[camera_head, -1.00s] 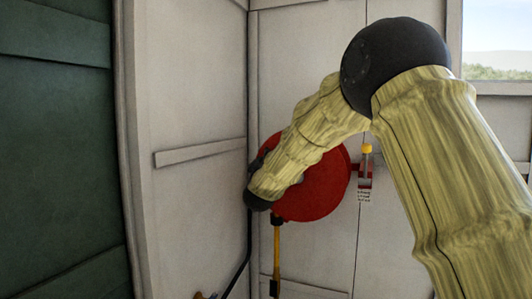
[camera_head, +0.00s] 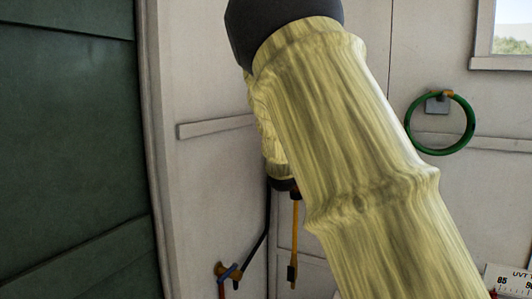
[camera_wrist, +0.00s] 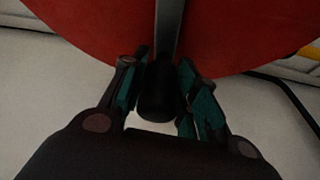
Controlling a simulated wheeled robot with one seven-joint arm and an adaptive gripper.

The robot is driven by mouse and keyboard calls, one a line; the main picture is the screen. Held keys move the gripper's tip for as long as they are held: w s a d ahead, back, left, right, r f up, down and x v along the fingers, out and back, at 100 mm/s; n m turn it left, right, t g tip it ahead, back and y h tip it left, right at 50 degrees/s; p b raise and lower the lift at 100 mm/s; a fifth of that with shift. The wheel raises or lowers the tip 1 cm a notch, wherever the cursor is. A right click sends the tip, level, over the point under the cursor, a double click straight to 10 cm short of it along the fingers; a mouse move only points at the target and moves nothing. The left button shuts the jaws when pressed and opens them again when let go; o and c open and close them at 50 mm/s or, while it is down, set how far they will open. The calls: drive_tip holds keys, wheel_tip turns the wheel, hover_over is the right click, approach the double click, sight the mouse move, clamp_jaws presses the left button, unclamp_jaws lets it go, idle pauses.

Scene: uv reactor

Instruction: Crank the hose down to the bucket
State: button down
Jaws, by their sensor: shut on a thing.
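In the wrist view, my gripper (camera_wrist: 163,64) is shut on a black crank handle (camera_wrist: 157,102), with a teal-padded finger on each side. A grey crank arm (camera_wrist: 168,25) runs up from the handle across the red reel (camera_wrist: 235,35). In the head view, my arm hides nearly all of the reel and my fingers. No bucket shows in either view.
A valve with red and blue parts (camera_head: 230,272) and a black pipe (camera_head: 256,245) are low in the corner. A green ring (camera_head: 441,152) hangs on the right wall. A dark green panel (camera_head: 65,150) stands at left. A white marked card (camera_head: 508,282) is at bottom right.

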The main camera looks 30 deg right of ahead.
drive_tip(key=shift+f, duration=0.2)
drive_tip(key=c, duration=1.5)
unclamp_jaws()
drive_tip(key=shift+c, duration=0.2)
drive_tip(key=o, duration=0.4)
drive_tip(key=shift+s+r, duration=0.15)
drive_tip(key=shift+o, duration=0.2)
drive_tip(key=shift+a, duration=0.1)
drive_tip(key=v, duration=0.7)
drive_tip(key=shift+s, duration=0.25)
